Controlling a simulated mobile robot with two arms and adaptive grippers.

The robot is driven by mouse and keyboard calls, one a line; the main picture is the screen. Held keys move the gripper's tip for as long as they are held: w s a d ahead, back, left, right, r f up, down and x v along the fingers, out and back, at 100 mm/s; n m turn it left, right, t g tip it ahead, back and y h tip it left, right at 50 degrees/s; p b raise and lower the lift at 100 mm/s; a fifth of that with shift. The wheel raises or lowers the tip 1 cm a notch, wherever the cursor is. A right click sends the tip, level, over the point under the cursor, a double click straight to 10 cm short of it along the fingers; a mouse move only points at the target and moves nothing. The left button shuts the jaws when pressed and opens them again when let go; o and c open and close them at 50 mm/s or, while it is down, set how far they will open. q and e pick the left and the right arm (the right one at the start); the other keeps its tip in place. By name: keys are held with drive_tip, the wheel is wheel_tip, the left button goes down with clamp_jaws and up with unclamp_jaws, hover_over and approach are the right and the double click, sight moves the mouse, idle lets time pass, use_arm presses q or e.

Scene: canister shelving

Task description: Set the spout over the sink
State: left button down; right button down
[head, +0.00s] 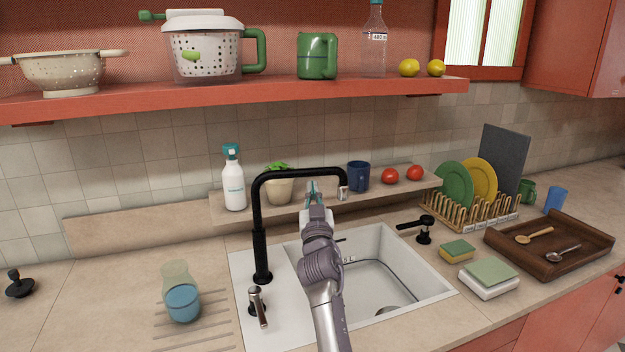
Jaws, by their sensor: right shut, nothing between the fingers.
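In the picture the tip lies above the back edge of the sink (405,262). My right gripper (314,186) is shut and empty, with its teal fingertips beside the spout, left of the tip. Whether the fingers touch the spout is hard to tell. My right arm covers part of the basin's left side. My left gripper is not in view.
A faucet lever (259,308) stands in front of the spout base. A glass of blue liquid (181,294) is at left. A soap bottle (233,180), plant pot (279,188) and blue cup (358,177) stand on the ledge behind. A black dispenser (424,232) is right of the sink.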

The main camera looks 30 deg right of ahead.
sight(313, 174)
drive_tip(key=shift+x, duration=1.05)
drive_tip(key=shift+w+d+r+b, duration=0.1)
drive_tip(key=shift+w+d+b, duration=0.45)
drive_tip(key=shift+b, duration=0.15)
